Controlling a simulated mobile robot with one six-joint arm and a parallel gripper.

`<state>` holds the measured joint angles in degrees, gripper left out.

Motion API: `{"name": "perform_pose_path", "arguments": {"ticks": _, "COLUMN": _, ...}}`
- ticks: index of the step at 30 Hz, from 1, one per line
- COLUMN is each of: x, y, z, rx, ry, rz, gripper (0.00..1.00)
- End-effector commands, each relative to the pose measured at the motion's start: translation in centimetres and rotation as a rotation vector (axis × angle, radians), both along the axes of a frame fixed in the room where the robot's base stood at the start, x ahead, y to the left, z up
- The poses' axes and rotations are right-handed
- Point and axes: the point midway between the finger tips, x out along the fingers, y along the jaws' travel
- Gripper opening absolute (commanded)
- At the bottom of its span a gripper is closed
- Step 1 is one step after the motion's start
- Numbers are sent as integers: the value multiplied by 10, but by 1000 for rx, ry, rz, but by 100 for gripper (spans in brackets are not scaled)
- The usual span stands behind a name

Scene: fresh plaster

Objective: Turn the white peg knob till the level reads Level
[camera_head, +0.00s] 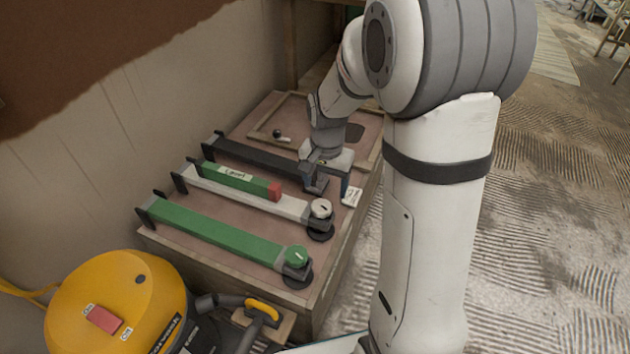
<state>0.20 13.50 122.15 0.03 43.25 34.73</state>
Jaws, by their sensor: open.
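The white peg knob (321,208) sits at the right end of a white bar (245,196), above a dark round base. A green level (215,176) with a red end lies along the white bar. Its white label (235,173) has small text that I cannot read surely. My gripper (330,190) points down with its jaws apart, just behind the white knob, at the right end of the black bar (255,155). It appears clear of the white knob. The black bar's end is hidden by my gripper.
A green bar with a green knob (295,257) lies in front on the same wooden bench (185,255). A small white card (352,196) is at the bench's right edge. A yellow machine (115,300) stands at front left. A plaster wall (190,85) runs behind.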

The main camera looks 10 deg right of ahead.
Motion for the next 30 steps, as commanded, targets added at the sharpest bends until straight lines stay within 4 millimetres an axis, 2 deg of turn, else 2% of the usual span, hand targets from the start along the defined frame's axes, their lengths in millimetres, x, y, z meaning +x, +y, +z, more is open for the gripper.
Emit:
{"name": "perform_pose_path", "arguments": {"ticks": 3, "x": 21, "y": -1, "z": -20, "rx": 0, "ry": 14, "rz": -82, "gripper": 71}}
{"name": "perform_pose_path", "arguments": {"ticks": 9, "x": 36, "y": -2, "z": -38, "rx": 1, "ry": 20, "rz": -150, "gripper": 71}}
{"name": "perform_pose_path", "arguments": {"ticks": 14, "x": 37, "y": -2, "z": -57, "rx": 1, "ry": 22, "rz": -158, "gripper": 71}}
{"name": "perform_pose_path", "arguments": {"ticks": 22, "x": 36, "y": -2, "z": -101, "rx": 0, "ry": 23, "rz": -157, "gripper": 71}}
{"name": "perform_pose_path", "arguments": {"ticks": 30, "x": 36, "y": -3, "z": -115, "rx": 1, "ry": 20, "rz": -157, "gripper": 71}}
